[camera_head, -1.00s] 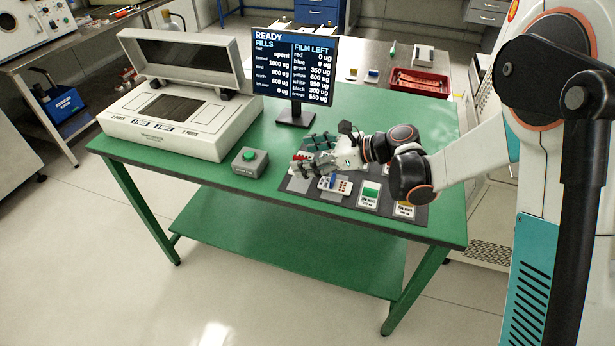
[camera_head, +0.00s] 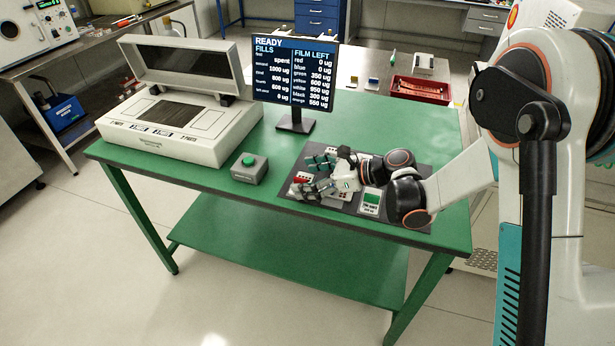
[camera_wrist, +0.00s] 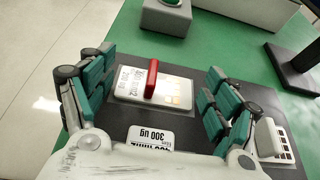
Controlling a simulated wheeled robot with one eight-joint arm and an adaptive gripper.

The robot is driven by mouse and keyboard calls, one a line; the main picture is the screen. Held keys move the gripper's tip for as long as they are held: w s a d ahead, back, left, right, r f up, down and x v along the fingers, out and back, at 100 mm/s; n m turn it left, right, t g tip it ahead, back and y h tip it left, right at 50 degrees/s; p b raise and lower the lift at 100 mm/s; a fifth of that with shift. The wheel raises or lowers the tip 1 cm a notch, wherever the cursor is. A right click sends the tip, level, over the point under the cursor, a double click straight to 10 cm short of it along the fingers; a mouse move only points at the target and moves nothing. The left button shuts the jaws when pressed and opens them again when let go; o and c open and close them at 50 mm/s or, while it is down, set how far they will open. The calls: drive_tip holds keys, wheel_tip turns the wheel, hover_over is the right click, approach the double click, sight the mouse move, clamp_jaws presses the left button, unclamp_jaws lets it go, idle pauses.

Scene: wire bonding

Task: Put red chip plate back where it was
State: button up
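The red chip plate is a pale flat plate with an upright red bar handle (camera_wrist: 152,78); it lies on the dark mat (camera_wrist: 135,30) in the wrist view. In the head view a bit of its red (camera_head: 302,180) shows between my fingers. My gripper (camera_wrist: 158,88) is open, with its teal-padded fingers spread on either side of the plate and apart from the handle. In the head view my gripper (camera_head: 314,176) is low over the left part of the mat. Printed writing on the plate is too blurred to read fully.
A label card reading 300 ug (camera_wrist: 150,138) lies nearer my palm. A white piece with small cells (camera_wrist: 272,138) is at right. A button box (camera_head: 249,168), monitor (camera_head: 296,75) and open-lidded machine (camera_head: 180,115) stand left and behind. A green-marked card (camera_head: 371,198) lies right.

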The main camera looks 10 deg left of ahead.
idle(0.4)
drive_tip(key=shift+d+r, duration=0.1)
drive_tip(key=shift+r, duration=0.1)
drive_tip(key=p+v, duration=0.3)
drive_tip(key=v, duration=0.8)
drive_tip(key=shift+s+d+r+p, duration=0.1)
drive_tip(key=shift+d+r+p, duration=0.1)
drive_tip(key=shift+d+p, duration=0.15)
drive_tip(key=shift+d+r, duration=0.15)
drive_tip(key=shift+r, duration=0.05)
drive_tip(key=s+d+r+n+t+h, duration=0.3)
drive_tip(key=s+d+r+n+h, duration=0.3)
drive_tip(key=s+d+r+n, duration=0.25)
drive_tip(key=s+d+r+n+t+h, duration=0.3)
drive_tip(key=s+d+n+h, duration=0.4)
drive_tip(key=s+d+n, duration=0.3)
drive_tip(key=s+d, duration=0.4)
drive_tip(key=d, duration=0.1)
drive_tip(key=shift+s+d+r+h, duration=0.25)
drive_tip(key=shift+d+h, duration=0.05)
